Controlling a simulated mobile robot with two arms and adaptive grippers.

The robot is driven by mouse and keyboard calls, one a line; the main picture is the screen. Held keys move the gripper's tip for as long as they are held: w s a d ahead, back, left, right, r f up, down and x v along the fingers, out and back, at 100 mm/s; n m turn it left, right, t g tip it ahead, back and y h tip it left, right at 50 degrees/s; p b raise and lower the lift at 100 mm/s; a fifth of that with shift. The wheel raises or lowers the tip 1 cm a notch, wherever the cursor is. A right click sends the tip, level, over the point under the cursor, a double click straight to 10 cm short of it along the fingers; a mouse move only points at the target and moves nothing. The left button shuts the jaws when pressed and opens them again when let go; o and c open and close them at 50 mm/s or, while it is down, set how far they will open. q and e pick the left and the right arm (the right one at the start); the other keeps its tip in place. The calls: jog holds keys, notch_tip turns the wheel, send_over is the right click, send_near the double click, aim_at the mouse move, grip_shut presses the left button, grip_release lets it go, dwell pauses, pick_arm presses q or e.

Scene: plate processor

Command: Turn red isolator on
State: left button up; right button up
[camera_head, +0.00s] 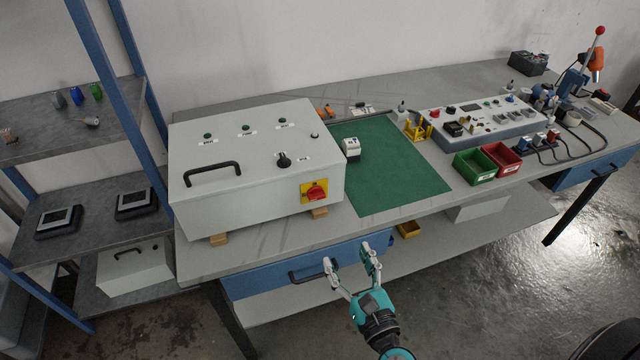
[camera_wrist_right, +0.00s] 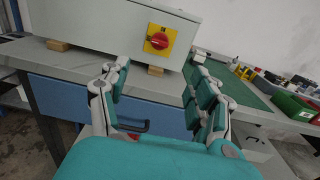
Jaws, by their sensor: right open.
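The red isolator (camera_head: 316,191) is a red rotary knob on a yellow plate, on the front face of a large light-grey control box (camera_head: 240,212) at the left of the workbench. It also shows in the right wrist view (camera_wrist_right: 159,40), above and between my fingers. My right gripper (camera_head: 349,264) is open and empty. It is in front of the bench's blue drawer, below the isolator and apart from it. In the right wrist view its two fingers (camera_wrist_right: 158,85) are spread wide. My left gripper is not in view.
The box stands on wooden blocks (camera_head: 219,238). A blue drawer (camera_head: 262,278) with a dark handle is under the bench top. A green mat (camera_head: 400,185), green bin (camera_head: 475,167) and red bin (camera_head: 503,158) lie right of the box. A blue-framed shelf (camera_head: 60,190) stands at the left.

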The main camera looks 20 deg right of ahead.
aim_at(318, 198)
jog(key=w+p, duration=0.1)
jog(key=w, duration=0.4)
jog(key=w+p, duration=0.1)
jog(key=w, duration=0.5)
jog(key=w+p, duration=0.1)
jog(key=w, duration=0.5)
jog(key=shift+w+a, duration=0.2)
jog(key=shift+a, duration=0.1)
jog(key=c, duration=1.2)
jog(key=shift+o, duration=0.2)
